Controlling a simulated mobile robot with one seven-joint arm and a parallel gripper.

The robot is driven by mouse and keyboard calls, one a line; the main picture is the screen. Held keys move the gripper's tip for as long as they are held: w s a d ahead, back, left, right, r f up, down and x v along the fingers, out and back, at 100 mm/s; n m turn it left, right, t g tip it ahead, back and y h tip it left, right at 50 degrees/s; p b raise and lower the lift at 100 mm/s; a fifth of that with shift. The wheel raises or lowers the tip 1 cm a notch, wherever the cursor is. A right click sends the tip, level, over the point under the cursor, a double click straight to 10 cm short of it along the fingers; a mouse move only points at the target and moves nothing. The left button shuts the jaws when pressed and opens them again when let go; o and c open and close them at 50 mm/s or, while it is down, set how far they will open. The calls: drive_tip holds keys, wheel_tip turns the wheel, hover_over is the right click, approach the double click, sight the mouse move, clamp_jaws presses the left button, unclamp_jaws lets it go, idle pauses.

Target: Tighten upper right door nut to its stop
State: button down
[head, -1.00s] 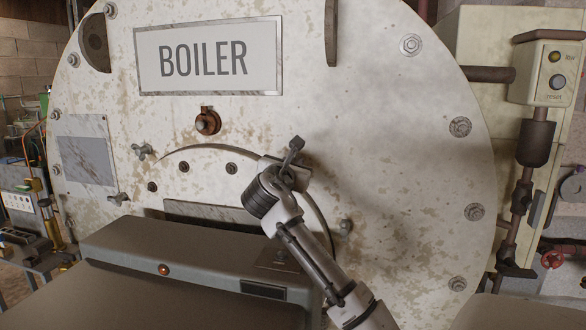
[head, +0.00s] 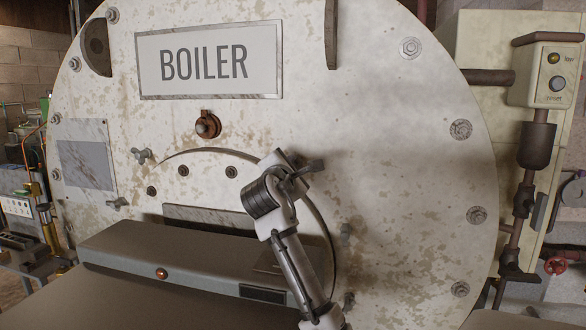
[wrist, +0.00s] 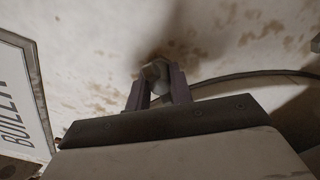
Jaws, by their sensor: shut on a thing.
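The boiler door (head: 210,165) is a round-topped plate low on the boiler front, partly hidden behind my grey body and my arm. The upper right door nut (head: 314,166) is a grey wing nut at the door's upper right edge. In the wrist view, the nut (wrist: 155,72) sits between the two fingers of my gripper (wrist: 160,88), close to the boiler plate. How far the nut is from its stop cannot be seen.
Other wing nuts sit at the upper left (head: 142,156), lower left (head: 117,203) and right (head: 345,232) of the door. A rusty fitting (head: 207,125) sticks out above the door. A control box (head: 550,75) and pipes stand at the right.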

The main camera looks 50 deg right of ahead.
idle(0.4)
drive_tip(key=c, duration=1.2)
unclamp_jaws()
drive_tip(key=b+v, duration=0.3)
drive_tip(key=v, duration=1.1)
drive_tip(key=shift+b, duration=0.35)
drive_tip(key=shift+f, duration=0.1)
